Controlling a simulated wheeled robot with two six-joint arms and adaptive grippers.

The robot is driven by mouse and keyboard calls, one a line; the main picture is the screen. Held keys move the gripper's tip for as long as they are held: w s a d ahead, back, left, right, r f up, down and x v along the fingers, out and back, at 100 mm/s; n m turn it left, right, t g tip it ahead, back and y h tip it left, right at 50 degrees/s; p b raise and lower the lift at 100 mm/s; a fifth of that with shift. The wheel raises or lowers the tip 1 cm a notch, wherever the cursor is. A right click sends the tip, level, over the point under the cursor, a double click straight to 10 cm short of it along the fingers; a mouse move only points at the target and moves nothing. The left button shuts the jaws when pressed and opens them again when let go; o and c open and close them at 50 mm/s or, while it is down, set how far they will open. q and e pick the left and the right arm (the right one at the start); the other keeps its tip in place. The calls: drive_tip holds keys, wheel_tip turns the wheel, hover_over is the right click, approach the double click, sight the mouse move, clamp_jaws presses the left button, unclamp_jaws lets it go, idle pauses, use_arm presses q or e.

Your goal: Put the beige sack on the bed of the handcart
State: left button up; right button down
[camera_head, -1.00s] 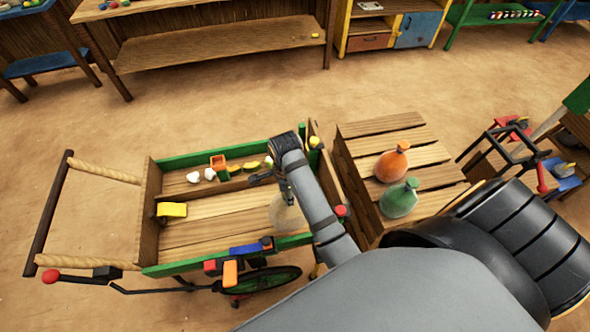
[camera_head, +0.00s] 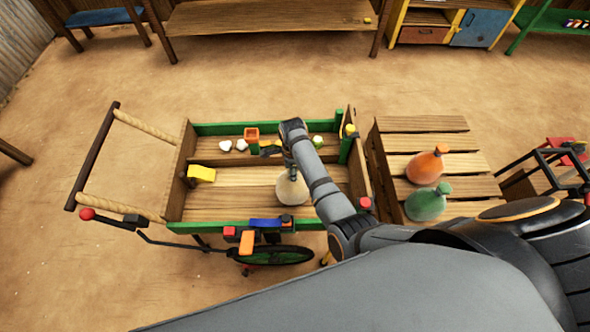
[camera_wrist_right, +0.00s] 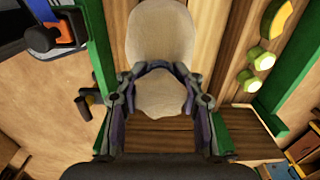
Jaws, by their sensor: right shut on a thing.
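The beige sack (camera_head: 291,189) is over the wooden bed of the handcart (camera_head: 230,207), toward its right end. In the right wrist view the sack (camera_wrist_right: 160,40) fills the upper middle, between the fingers of my right gripper (camera_wrist_right: 158,72). My right gripper (camera_head: 291,168) is shut on the sack's upper part from above. I cannot tell whether the sack's base touches the bed boards. My left gripper is not in view.
A yellow block (camera_head: 202,174) and white lumps (camera_head: 233,145) are in the cart. Green side rails (camera_head: 215,128) edge it. An orange sack (camera_head: 426,165) and a green sack (camera_head: 428,203) stand on a slatted crate (camera_head: 420,124) to the right.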

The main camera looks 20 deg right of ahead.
drive_tip(key=shift+w+f, duration=0.1)
drive_tip(key=shift+f, duration=0.85)
drive_tip(key=c, duration=1.3)
unclamp_jaws()
drive_tip(key=shift+s+f, duration=0.2)
drive_tip(key=o, duration=0.5)
drive_tip(key=shift+r, duration=0.1)
wheel_tip(320, 180, up, 12)
drive_tip(key=p, duration=1.2)
drive_tip(key=shift+s+r+p, duration=0.1)
drive_tip(key=shift+r+p, duration=0.05)
drive_tip(key=shift+p, duration=0.25)
